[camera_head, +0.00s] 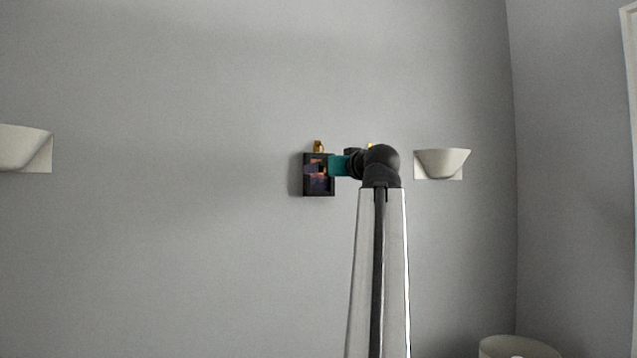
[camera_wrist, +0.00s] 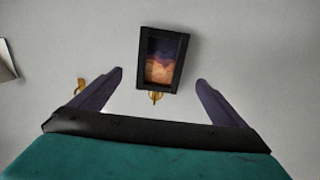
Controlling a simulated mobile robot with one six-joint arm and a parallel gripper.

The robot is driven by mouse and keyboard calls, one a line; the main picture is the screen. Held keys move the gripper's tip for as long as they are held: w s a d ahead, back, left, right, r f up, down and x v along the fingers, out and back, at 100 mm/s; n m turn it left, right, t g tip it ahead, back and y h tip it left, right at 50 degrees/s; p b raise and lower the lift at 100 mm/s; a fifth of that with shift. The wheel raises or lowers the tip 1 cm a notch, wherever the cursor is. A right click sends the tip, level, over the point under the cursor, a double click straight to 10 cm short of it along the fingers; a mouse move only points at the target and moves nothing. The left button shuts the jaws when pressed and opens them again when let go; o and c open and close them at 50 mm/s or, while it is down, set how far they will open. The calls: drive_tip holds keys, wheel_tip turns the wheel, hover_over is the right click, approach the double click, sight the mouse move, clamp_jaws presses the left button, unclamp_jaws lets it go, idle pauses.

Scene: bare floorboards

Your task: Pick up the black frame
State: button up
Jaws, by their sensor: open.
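The black frame (camera_head: 319,190) is a small upright picture with a dark orange-purple image, against the grey wall in the head view. In the wrist view the black frame (camera_wrist: 163,60) appears upside down and slightly tilted, ahead of the gap between my fingers. My gripper (camera_head: 317,168) overlaps the frame's middle in the head view and hides part of it. In the wrist view my gripper (camera_wrist: 160,77) is open, with one dark finger to each side of the frame. Clear gaps show on both sides, and neither finger appears to touch it.
A small gold piece (camera_head: 318,146) is at the frame's top edge. Another gold piece (camera_wrist: 80,86) shows beside the left finger in the wrist view. Pale wall lamps (camera_head: 442,163) (camera_head: 25,148) flank the area. A round pale object (camera_head: 517,346) stands low right.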

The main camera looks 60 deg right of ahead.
sight(314, 184)
drive_tip(key=shift+b+x, duration=1)
drive_tip(key=shift+x, duration=0.3)
drive_tip(key=shift+w, duration=0.1)
drive_tip(key=p+x, duration=0.1)
drive_tip(key=x, duration=0.4)
drive_tip(key=c, duration=1.3)
drive_tip(key=shift+r, duration=0.2)
